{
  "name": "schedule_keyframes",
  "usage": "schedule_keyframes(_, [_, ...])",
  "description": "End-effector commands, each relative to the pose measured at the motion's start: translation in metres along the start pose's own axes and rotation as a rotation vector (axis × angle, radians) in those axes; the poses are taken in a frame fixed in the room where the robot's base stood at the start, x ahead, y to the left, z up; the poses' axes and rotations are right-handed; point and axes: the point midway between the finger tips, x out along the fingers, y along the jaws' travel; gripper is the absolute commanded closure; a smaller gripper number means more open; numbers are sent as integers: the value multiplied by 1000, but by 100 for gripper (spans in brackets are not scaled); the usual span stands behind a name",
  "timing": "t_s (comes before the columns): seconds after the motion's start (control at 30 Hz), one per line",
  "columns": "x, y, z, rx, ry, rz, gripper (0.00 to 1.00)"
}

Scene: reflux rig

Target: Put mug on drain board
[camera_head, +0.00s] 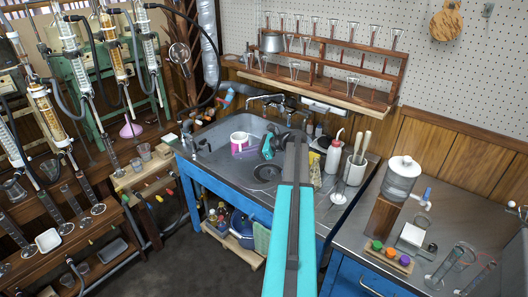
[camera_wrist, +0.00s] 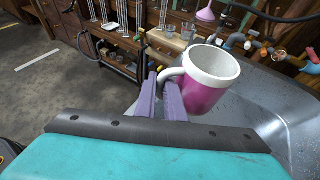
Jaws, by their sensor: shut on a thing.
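The mug, white above and magenta below, shows in the head view (camera_head: 240,142) over the left part of the sink basin (camera_head: 212,134). In the wrist view the mug (camera_wrist: 212,92) is upright, its open rim facing up. My gripper's two purple fingers (camera_wrist: 161,88) are shut on the mug's handle, at the left of its body. In the head view my gripper (camera_head: 258,147) is just right of the mug, and my arm hides part of the sink unit. The steel surface right of the basin (camera_head: 325,212), which looks like the drain board, is partly hidden by my arm.
A red-capped white bottle (camera_head: 333,158) and a jar with wooden tools (camera_head: 355,170) stand right of the basin. Taps (camera_head: 270,103) are at the back, below a wooden glassware rack (camera_head: 330,75). Glass apparatus fills the left side.

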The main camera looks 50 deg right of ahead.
Motion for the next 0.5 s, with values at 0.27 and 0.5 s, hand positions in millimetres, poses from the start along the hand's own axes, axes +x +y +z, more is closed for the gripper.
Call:
schedule_keyframes(0.27, [80, 79, 48, -40, 2, 87, 100])
schedule_keyframes(0.5, [137, 151, 82, -71, 3, 159, 100])
